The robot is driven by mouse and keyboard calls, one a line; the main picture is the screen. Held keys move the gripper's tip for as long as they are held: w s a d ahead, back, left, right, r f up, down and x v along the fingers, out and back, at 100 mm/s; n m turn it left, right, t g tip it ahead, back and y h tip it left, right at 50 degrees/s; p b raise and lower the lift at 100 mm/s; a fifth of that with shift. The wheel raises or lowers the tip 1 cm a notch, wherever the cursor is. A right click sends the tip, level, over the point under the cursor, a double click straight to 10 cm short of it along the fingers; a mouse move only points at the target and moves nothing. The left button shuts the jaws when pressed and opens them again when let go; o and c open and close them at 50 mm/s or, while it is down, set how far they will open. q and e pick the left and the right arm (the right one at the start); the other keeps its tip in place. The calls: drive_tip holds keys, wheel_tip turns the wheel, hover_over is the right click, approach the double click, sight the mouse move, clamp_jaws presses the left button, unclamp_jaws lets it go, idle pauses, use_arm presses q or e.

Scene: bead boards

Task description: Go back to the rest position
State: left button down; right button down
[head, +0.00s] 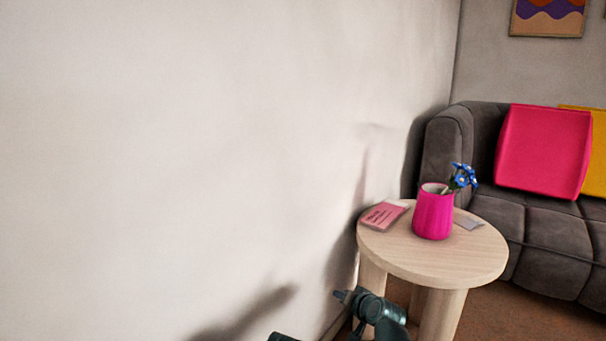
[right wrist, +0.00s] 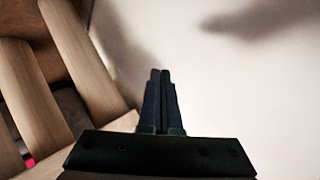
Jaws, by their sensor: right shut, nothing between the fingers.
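My right gripper (head: 343,296) is low in the head view, in front of the round table and close to the white wall. In the right wrist view its two fingers (right wrist: 160,76) are together with nothing between them. A dark piece at the bottom edge of the head view is too cut off to identify. My left gripper cannot be made out.
A round wooden table (head: 395,256) holds a pink vase (head: 433,214) with blue flowers, a pink booklet (head: 384,215) and a grey card (head: 468,222). A grey sofa (head: 540,222) with a pink cushion (head: 543,150) stands behind. The white wall (head: 180,140) fills the left.

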drive_tip(key=s+d+f+n+g+h, duration=0.25)
drive_tip(key=s+f+g, duration=0.3)
drive_tip(key=s, duration=0.45)
drive_tip(key=s+d+f+n+g+h, duration=0.15)
drive_tip(key=s+d+f+g, duration=0.35)
drive_tip(key=s, duration=0.6)
drive_tip(key=s+a+r+n+h+p, duration=0.2)
drive_tip(key=s+a+r+n+p, duration=0.3)
drive_tip(key=a+r+p, duration=0.9)
wheel_tip(320, 180, up, 37)
drive_tip(key=s+d+m+p, duration=0.1)
drive_tip(key=p, duration=3.6)
drive_tip(key=shift+d+f+m+g, duration=0.2)
drive_tip(key=shift+d+m+g, duration=0.1)
drive_tip(key=shift+d+g, duration=0.15)
drive_tip(key=shift+s, duration=0.1)
